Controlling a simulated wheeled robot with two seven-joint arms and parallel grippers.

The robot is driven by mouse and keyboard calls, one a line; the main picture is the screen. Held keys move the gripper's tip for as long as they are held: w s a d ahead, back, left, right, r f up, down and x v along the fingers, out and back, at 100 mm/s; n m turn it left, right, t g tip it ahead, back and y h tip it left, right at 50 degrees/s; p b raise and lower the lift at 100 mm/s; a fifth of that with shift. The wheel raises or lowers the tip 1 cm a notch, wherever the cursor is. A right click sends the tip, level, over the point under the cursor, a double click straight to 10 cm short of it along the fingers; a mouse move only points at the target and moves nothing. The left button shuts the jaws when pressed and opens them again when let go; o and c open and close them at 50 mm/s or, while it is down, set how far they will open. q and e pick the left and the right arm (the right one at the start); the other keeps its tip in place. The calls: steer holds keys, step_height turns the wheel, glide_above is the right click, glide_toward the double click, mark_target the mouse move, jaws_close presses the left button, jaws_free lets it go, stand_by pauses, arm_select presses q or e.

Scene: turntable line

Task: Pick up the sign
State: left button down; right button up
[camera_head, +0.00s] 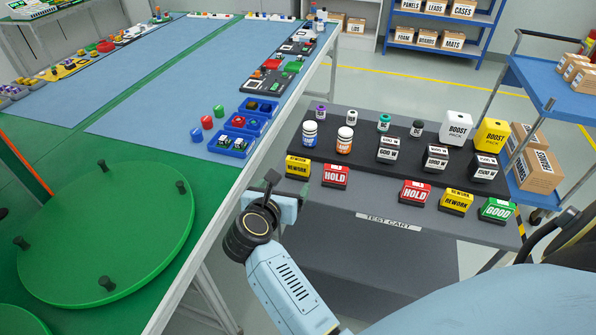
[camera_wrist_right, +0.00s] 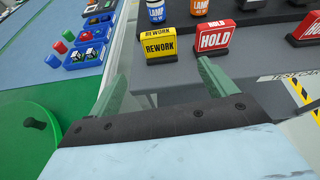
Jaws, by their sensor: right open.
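Several small block signs stand along the front edge of the test cart. They are a yellow REWORK sign (camera_head: 297,167) at the left end, a red HOLD sign (camera_head: 335,177) beside it, another red HOLD sign (camera_head: 414,192), another yellow REWORK sign (camera_head: 456,202) and a green GOOD sign (camera_head: 496,210). In the right wrist view, the left REWORK sign (camera_wrist_right: 159,45) and the HOLD sign (camera_wrist_right: 213,38) stand beyond my fingertips. My right gripper (camera_wrist_right: 155,82) is open and empty, short of the cart's left front corner. It also shows in the head view (camera_head: 272,184). My left gripper is out of view.
The blue-topped line table (camera_head: 180,90) with a green turntable (camera_head: 105,235) is left of my right arm. A blue cart (camera_head: 560,95) stands right.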

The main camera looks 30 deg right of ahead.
mark_target(297, 170)
steer(key=shift+m, duration=0.5)
steer(key=x, duration=0.8)
steer(key=shift+f, duration=0.1)
steer(key=x, duration=0.5)
steer(key=shift+f+b, duration=0.3)
steer(key=c, duration=1.1)
